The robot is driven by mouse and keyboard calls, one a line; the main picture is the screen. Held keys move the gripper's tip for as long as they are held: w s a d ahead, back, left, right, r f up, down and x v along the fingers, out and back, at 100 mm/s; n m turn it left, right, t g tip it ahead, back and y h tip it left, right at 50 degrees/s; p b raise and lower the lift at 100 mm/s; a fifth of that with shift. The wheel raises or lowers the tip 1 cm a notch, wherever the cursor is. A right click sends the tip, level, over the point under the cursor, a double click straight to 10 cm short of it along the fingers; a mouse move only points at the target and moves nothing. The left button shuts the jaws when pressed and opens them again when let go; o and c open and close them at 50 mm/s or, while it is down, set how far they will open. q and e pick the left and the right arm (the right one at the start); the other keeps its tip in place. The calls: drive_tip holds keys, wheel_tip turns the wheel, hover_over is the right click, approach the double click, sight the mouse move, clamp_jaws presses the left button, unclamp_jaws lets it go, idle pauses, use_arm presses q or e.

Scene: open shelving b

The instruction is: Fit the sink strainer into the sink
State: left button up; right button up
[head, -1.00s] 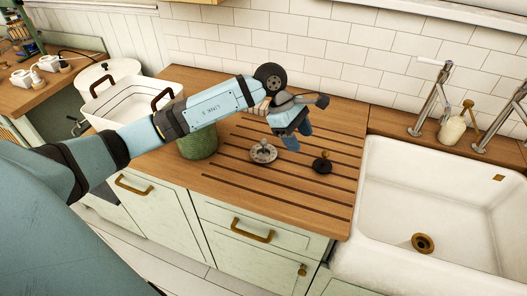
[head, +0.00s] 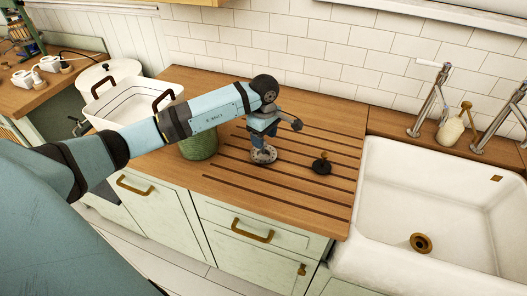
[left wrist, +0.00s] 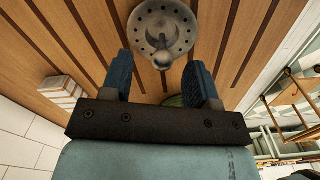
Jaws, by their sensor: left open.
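The sink strainer, a silver disc with holes and a knob, lies on the grooved wooden counter; in the head view its rim (head: 263,157) shows under my left gripper (head: 264,144). The gripper points down over it and partly hides it. In the left wrist view the strainer (left wrist: 152,22) is at the top, with its knob just beyond the two blue fingers. My left gripper (left wrist: 160,82) is open there, with nothing between the fingers. The white sink (head: 456,228) is at the right, its brass drain (head: 421,243) in its floor. My right gripper is not in view.
A black stopper with a brass knob (head: 321,165) lies right of the strainer. A green pot (head: 200,146) stands to the left, close under my arm. Taps (head: 432,98) and a soap bottle (head: 451,131) stand behind the sink. The counter's right part is mostly clear.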

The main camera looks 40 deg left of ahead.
use_arm(q)
wheel_tip(320, 180, down, 5)
drive_tip(key=shift+s+r+p, duration=0.15)
drive_tip(key=shift+r+p, duration=0.05)
drive_tip(key=shift+p, duration=0.25)
clamp_jaws()
drive_tip(key=shift+r, duration=0.15)
